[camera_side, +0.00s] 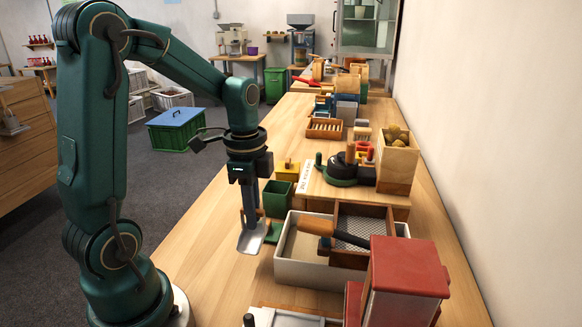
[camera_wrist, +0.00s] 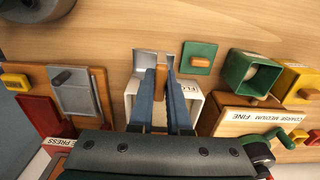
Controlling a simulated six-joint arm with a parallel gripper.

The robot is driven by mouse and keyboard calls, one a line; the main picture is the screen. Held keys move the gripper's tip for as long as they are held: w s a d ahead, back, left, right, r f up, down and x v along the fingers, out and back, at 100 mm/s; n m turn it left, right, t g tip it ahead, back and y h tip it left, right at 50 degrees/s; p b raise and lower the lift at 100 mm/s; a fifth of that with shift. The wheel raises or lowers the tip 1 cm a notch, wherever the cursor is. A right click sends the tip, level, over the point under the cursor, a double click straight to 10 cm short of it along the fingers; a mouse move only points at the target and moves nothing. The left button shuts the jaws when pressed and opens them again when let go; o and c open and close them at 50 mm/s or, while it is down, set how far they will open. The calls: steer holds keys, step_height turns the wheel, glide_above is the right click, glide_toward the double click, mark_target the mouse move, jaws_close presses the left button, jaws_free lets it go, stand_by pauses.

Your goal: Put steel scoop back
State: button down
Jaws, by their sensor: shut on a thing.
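My gripper (camera_side: 250,215) points down over the front of the wooden table and is shut on the wooden handle of the steel scoop (camera_side: 250,242). In the wrist view the fingers (camera_wrist: 160,105) close around the orange-brown handle, and the scoop's grey steel pan (camera_wrist: 148,62) shows beyond the fingertips. The pan hangs low, beside the white tray; I cannot tell whether it touches the table. A flat green pad (camera_side: 273,233) lies just right of it; in the wrist view this pad (camera_wrist: 199,50) bears a small wooden piece.
A green bin (camera_side: 277,200) and a yellow box (camera_side: 287,168) stand behind the scoop. Bare table (camera_side: 200,270) lies to the left.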

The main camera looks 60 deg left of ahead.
mark_target(259, 239)
steer(key=shift+w+d+f, duration=0.3)
steer(key=shift+f, duration=1.95)
steer(key=shift+f, duration=0.1)
steer(key=c, duration=0.9)
jaws_free()
